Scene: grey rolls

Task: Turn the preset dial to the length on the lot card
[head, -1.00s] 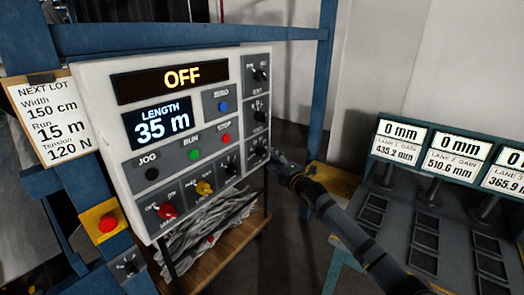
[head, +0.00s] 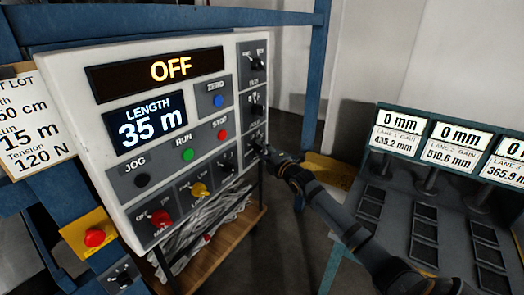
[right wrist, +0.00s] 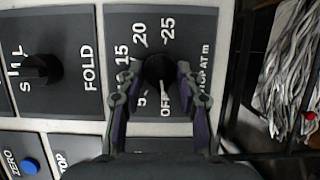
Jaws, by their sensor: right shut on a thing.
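The lot card (head: 38,125) hangs at the left edge of the head view, partly cut off; its run line reads 15 m. The control panel (head: 72,75) has a top display (head: 170,69) reading OFF and a length display (head: 150,122) reading 35 m. The preset dial (right wrist: 158,68) is a black knob labelled STOP AT m, with OFF, 5, 15, 20 and 25 legible around it. Its white mark points toward the OFF side. My right gripper (head: 268,153) is shut on this knob, one finger on each side in the right wrist view (right wrist: 160,95). My left gripper is out of view.
A FOLD knob (right wrist: 40,70) sits beside the dial. Lane gain displays (head: 460,140) stand at right.

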